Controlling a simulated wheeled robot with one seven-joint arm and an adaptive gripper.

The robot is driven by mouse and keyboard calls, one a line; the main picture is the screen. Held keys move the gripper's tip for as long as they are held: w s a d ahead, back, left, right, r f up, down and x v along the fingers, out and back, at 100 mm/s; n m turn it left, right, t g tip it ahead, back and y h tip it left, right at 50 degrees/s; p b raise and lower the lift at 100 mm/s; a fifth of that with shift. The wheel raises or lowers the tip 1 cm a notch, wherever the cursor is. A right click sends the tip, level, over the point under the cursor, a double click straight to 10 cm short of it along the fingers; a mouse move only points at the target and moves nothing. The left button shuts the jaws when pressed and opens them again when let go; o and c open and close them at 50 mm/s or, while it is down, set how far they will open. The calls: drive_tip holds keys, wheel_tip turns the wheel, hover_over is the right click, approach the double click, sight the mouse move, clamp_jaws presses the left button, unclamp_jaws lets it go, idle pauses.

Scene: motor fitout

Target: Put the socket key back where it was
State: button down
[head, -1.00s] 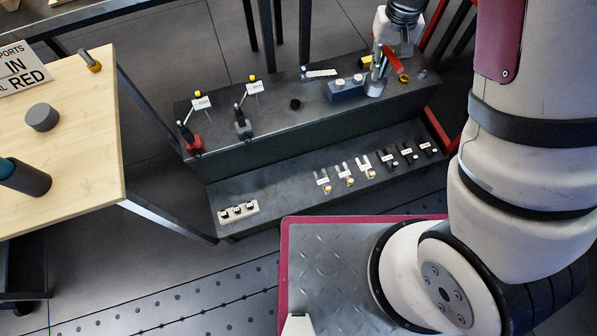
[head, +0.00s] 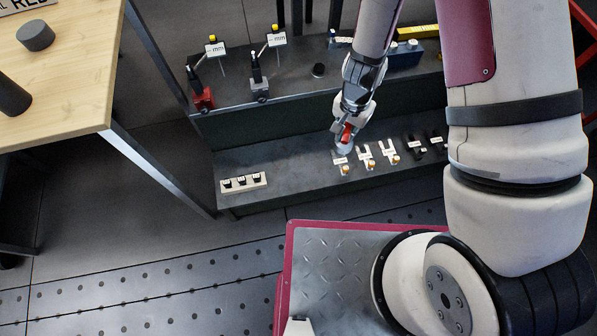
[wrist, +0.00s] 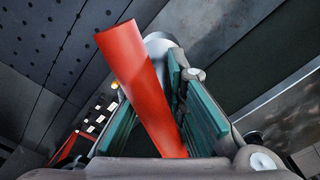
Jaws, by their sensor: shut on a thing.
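My gripper (head: 344,136) is over the lower shelf (head: 290,165), close to the row of small tagged pieces. It is shut on a red-handled tool, the socket key (head: 347,131), with a pale metal end (head: 343,149) below it. In the wrist view the red handle (wrist: 138,80) slants between the two teal finger pads, with a silver cylinder (wrist: 159,43) beyond it. I cannot tell whether the key's lower end touches the shelf or a tagged piece.
Tagged forked pieces (head: 366,157) and black pieces (head: 415,146) line the lower shelf. A pale three-part block (head: 243,183) sits at its left. The upper shelf holds red (head: 202,98) and grey (head: 260,90) stands and a blue block (head: 405,55). A wooden table (head: 75,75) stands left.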

drive_tip(key=s+a+f+m+b, duration=0.25)
drive_tip(key=s+f+b, duration=0.2)
drive_tip(key=f, duration=0.35)
drive_tip(key=s+a+f+m+b, duration=0.2)
drive_tip(key=s+a+f+b, duration=0.1)
drive_tip(key=f+b, duration=0.4)
drive_tip(key=s+a+f+m+b, duration=0.2)
drive_tip(key=s+f+m+b, duration=0.15)
drive_tip(key=f, duration=0.55)
drive_tip(key=shift+n, duration=0.3)
drive_tip(key=shift+w+a+f+b, duration=0.3)
drive_tip(key=shift+w+a+f, duration=0.55)
drive_tip(key=shift+w, duration=1.7)
drive_tip(key=shift+w+a+f+b, duration=0.25)
drive_tip(key=shift+w+a+f, duration=0.65)
drive_tip(key=shift+w, duration=1.7)
drive_tip(key=shift+w+a+f+b, duration=0.3)
drive_tip(key=shift+w+a+f, duration=0.55)
drive_tip(key=shift+w, duration=1.7)
drive_tip(key=shift+a, duration=0.15)
drive_tip(key=c, duration=1.8)
unclamp_jaws()
drive_tip(key=shift+o, duration=0.8)
